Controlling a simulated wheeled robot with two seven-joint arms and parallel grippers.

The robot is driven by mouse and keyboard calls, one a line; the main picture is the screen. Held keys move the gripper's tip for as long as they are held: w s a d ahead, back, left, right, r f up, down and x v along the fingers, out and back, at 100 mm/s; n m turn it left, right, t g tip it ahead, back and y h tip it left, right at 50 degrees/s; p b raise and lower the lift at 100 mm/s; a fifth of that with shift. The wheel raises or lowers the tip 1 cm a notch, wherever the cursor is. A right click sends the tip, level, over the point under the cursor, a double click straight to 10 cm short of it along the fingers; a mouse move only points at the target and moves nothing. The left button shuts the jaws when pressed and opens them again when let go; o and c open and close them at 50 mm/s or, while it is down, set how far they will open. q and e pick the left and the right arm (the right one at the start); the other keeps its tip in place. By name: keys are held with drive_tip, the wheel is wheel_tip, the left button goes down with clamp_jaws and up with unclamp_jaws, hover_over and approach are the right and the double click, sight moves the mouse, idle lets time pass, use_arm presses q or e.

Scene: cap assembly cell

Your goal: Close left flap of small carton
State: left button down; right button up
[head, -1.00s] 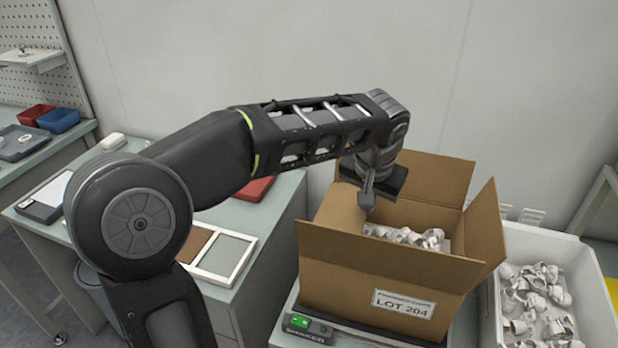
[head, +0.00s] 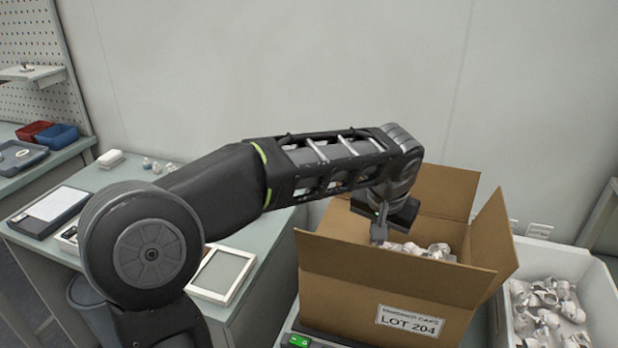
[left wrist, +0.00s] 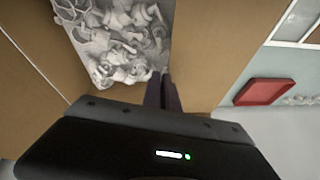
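The small brown carton (head: 345,300) stands open with a "LOT 204" label on its front and white caps (head: 425,250) inside. Its back flap (head: 447,190) and right flap (head: 493,235) stand up, and its front flap (head: 390,266) leans outward. A brown panel at the left side (head: 338,219) is partly hidden by my arm, so its angle is unclear. My left gripper (head: 379,232) points down over the carton's left part, with nothing seen between its fingers. In the left wrist view its fingers (left wrist: 163,92) are together, beside the caps (left wrist: 125,40) and a brown panel (left wrist: 220,50). My right gripper is not in view.
A white bin (head: 597,290) of similar caps stands right of the carton. A bench (head: 120,180) at the left holds a framed panel (head: 222,274). A red tray (left wrist: 267,91) shows in the left wrist view. The wall (head: 520,90) is behind the carton.

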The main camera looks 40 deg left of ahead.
use_arm(q)
drive_tip(key=shift+s+f, duration=0.2)
drive_tip(key=shift+f, duration=0.2)
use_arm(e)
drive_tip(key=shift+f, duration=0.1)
use_arm(q)
drive_tip(key=shift+s+a+f, duration=0.15)
drive_tip(key=shift+s+a, duration=0.05)
drive_tip(key=shift+a, duration=0.5)
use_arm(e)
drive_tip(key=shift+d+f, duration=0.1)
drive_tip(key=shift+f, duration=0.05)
use_arm(q)
drive_tip(key=shift+s+a, duration=0.1)
drive_tip(key=shift+s, duration=0.05)
drive_tip(key=r+p, duration=0.2)
drive_tip(key=r, duration=0.1)
drive_tip(key=r+p, duration=0.1)
drive_tip(key=r, duration=0.1)
drive_tip(key=shift+w, duration=0.25)
drive_tip(key=d+r, duration=0.5)
drive_tip(key=d, duration=0.4)
drive_tip(key=shift+s+r+b, duration=0.3)
drive_tip(key=shift+s+b, duration=0.05)
drive_tip(key=shift+b, duration=0.05)
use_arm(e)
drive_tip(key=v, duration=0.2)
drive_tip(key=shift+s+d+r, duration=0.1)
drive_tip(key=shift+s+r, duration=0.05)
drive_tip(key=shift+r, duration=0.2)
